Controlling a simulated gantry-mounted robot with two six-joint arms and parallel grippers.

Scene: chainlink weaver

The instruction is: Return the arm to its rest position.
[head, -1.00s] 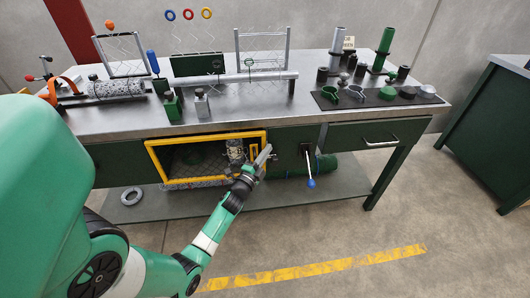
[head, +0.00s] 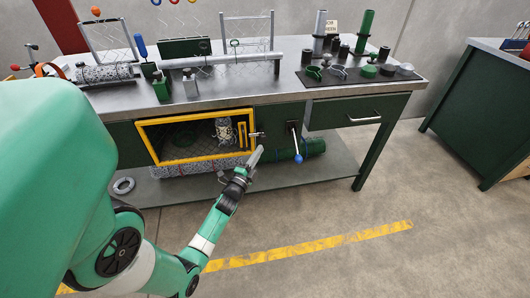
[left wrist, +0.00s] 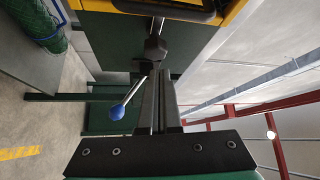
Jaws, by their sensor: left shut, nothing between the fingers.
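My left gripper (head: 256,157) is shut and empty, in front of the workbench just below and right of the yellow-framed opening (head: 141,138). In the left wrist view its closed fingers (left wrist: 158,95) point toward a dark knob (left wrist: 155,48) on a rod at the cabinet face. The fingers look apart from the knob, though the gap is hard to judge. My left arm reaches in from the lower left of the head view. My right gripper is not in view.
A lever with a blue ball (head: 298,159) hangs close right of the gripper. A rolled green mesh (head: 312,147) lies on the lower shelf (head: 200,187). A mesh-wrapped cylinder (head: 223,130) stands inside the opening. Open floor lies in front of the bench, and a green cabinet (head: 455,110) stands at right.

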